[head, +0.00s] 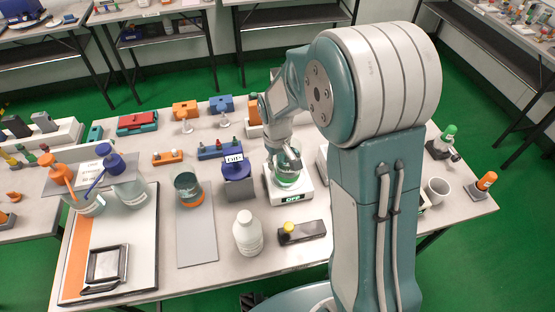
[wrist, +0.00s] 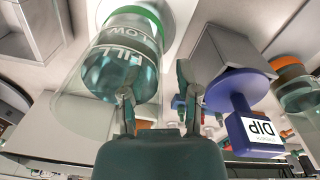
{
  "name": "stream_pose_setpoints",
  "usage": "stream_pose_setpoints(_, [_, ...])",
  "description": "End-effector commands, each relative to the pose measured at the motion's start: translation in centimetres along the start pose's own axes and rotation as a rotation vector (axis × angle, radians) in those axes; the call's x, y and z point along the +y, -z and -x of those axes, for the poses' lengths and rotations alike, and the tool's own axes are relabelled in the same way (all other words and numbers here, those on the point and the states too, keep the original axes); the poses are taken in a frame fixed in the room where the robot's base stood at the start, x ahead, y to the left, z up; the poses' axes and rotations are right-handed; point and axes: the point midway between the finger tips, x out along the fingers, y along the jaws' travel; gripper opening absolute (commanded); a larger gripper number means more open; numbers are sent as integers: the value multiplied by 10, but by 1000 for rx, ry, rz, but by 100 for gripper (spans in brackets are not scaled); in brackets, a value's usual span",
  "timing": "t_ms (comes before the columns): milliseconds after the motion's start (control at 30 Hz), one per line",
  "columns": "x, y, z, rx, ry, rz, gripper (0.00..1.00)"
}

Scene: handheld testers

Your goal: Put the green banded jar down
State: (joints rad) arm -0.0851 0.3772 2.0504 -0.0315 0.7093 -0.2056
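The green banded jar (head: 288,179) stands upright on a white scale (head: 303,192) whose lit display appears to read OFF. It is clear glass with bluish liquid; in the wrist view the jar (wrist: 124,62) fills the upper left, with white lettering and a green band at its far end. My gripper (head: 290,155) is at the jar's top. In the wrist view my gripper (wrist: 157,85) has its fingers apart, the left one overlapping the jar and the right one just beside its wall. Whether either finger touches the glass is unclear.
A blue-topped grey block labelled DIP (head: 237,180) stands close left of the scale. An orange-banded jar (head: 188,188) stands further left on a grey mat (head: 197,238). A white bottle (head: 247,234) and a dark tester with a yellow knob (head: 302,233) are in front.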

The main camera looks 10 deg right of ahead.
Motion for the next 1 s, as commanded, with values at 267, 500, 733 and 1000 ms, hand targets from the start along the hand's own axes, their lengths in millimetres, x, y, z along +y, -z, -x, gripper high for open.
stream_pose_setpoints(267, [0,0,3,2,0,0,43])
stream_pose_setpoints(500, [0,1,41,6,-1,0,43])
stream_pose_setpoints(733, [0,1,89,5,-1,0,43])
stream_pose_setpoints(1000, [0,0,120,1,0,0,43])
